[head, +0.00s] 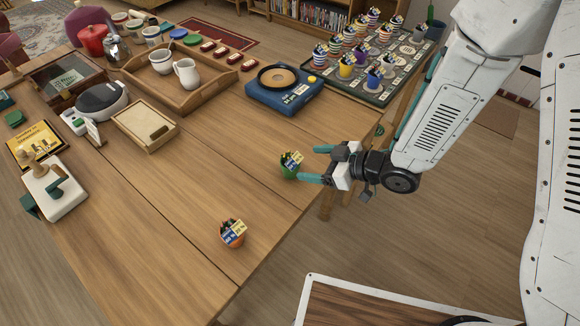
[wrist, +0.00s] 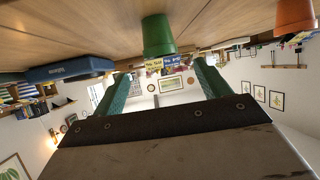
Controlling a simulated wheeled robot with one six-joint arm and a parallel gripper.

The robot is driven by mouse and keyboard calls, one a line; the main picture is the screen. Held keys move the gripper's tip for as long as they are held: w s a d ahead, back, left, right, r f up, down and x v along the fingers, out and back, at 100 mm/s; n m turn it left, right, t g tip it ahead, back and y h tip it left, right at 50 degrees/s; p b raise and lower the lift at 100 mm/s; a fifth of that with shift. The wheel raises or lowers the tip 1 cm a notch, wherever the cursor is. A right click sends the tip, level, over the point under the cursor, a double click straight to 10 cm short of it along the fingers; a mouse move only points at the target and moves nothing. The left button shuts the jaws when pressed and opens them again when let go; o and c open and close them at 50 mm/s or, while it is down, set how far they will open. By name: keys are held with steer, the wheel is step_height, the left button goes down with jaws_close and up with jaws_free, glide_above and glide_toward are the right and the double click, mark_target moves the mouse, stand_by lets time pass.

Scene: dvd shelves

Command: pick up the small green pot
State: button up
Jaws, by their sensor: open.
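The small green pot (head: 289,172) stands upright on the wooden table near its right edge, with small printed cards in its top. My gripper (head: 309,164) is open and low over the table edge, its teal fingers pointing left at the pot. The fingertips are just short of the pot or beside it; I see no clear contact. In the wrist view, which is upside down, the green pot (wrist: 158,36) shows beyond the open fingers (wrist: 160,84), roughly centred between them.
An orange pot (head: 234,240) with cards stands nearer the table's front corner. A blue box with a round pan (head: 284,88) lies farther back. A wooden tray with white jugs (head: 205,92) and a small wooden box (head: 145,126) stand left. Table around the green pot is clear.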

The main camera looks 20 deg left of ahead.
mark_target(295, 163)
steer(key=shift+s+a+f, duration=0.25)
steer(key=shift+a, duration=0.15)
steer(key=x, duration=0.7)
steer(key=shift+w+f, duration=0.25)
steer(key=c, duration=1.2)
